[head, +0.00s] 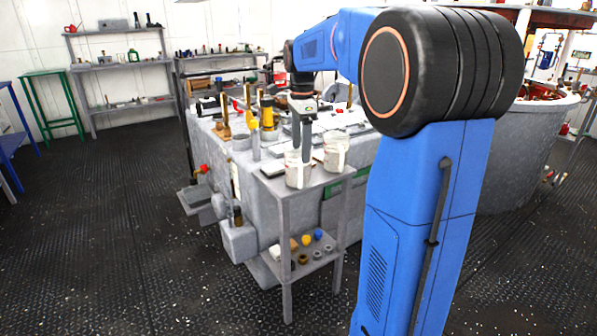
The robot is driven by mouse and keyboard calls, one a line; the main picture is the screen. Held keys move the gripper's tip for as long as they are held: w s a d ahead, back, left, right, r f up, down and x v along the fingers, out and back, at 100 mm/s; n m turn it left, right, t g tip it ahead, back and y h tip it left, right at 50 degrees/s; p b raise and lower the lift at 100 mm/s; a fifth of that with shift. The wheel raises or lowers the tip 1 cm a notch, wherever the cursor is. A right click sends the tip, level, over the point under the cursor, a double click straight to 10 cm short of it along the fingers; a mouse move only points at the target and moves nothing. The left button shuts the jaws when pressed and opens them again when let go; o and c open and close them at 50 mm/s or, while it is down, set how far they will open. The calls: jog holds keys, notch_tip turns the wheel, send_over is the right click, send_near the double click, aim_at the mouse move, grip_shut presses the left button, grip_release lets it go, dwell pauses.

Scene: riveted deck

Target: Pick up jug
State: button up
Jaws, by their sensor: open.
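Two clear, whitish jugs stand upright on a small grey side table (325,181). The front-left jug (297,176) is nearer to me, and the other jug (336,158) stands behind it to the right. My gripper (302,147) points down at the front-left jug, with its fingers overlapping the jug's upper part in the picture. The gripper is open. I cannot tell whether the fingers are inside the jug, behind it or touching it.
A large grey workbench (258,168) crowded with tools and bottles stands right behind the side table. The table's lower shelf (305,266) holds several small parts. Grey shelving (120,67) and a green stand (52,73) are at the back left. The floor at left is clear.

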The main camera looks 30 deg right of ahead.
aim_at(300, 164)
notch_tip(300, 164, down, 7)
jog(key=shift+w+r, duration=0.15)
jog(key=shift+w+a+f, duration=0.1)
jog(key=shift+w+f, duration=0.1)
jog(key=shift+f, duration=1.1)
jog(key=shift+w+a+f, duration=0.1)
jog(key=shift+w+f, duration=0.05)
jog(key=shift+f, duration=1.15)
jog(key=c, duration=1.7)
